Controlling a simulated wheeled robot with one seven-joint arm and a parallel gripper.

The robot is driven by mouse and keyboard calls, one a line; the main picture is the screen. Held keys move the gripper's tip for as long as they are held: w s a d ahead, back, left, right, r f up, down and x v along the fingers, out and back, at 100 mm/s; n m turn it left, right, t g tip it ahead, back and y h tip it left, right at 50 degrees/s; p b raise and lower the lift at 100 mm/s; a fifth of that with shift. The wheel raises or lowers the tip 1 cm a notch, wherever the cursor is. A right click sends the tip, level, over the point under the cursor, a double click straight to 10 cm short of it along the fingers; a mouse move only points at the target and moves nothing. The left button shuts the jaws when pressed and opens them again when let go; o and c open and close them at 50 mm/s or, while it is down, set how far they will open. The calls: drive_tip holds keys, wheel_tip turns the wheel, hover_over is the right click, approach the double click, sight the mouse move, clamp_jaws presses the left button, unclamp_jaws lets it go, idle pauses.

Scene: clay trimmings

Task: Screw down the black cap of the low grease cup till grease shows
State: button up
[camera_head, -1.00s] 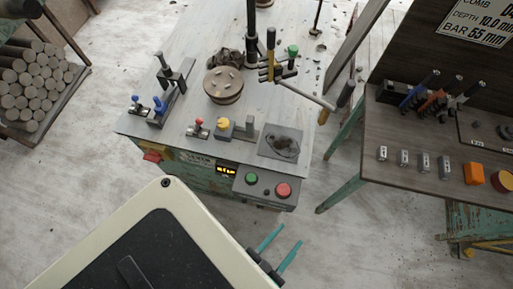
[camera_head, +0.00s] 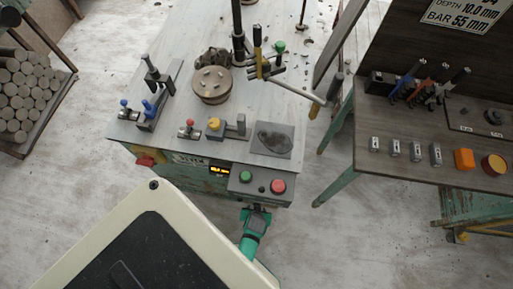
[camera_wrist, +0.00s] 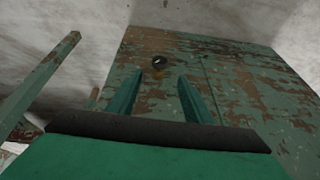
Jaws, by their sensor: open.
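A small round black cap (camera_wrist: 159,62), which looks like that of the low grease cup, is on the worn green side of the machine (camera_wrist: 225,75) in the wrist view. A small pale mark shows on it, and a brownish patch lies just below; I cannot tell whether that is grease or rust. My gripper (camera_wrist: 160,78) is open and empty. Its two green fingers point at the cap, which appears just beyond and between their tips. In the head view my gripper (camera_head: 257,209) is low at the machine's front, below the button box. The cup is hidden there.
The button box (camera_head: 258,183) with green and red buttons overhangs near my gripper. The machine top (camera_head: 190,80) carries clamps, a round wooden block and a dark plate. A green table leg (camera_wrist: 40,85) stands left in the wrist view. A side bench (camera_head: 410,165) is at right.

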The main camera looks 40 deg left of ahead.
drive_tip(key=x, duration=1)
drive_tip(key=shift+a+f, duration=0.1)
drive_tip(key=shift+f, duration=0.25)
drive_tip(key=c, duration=1.1)
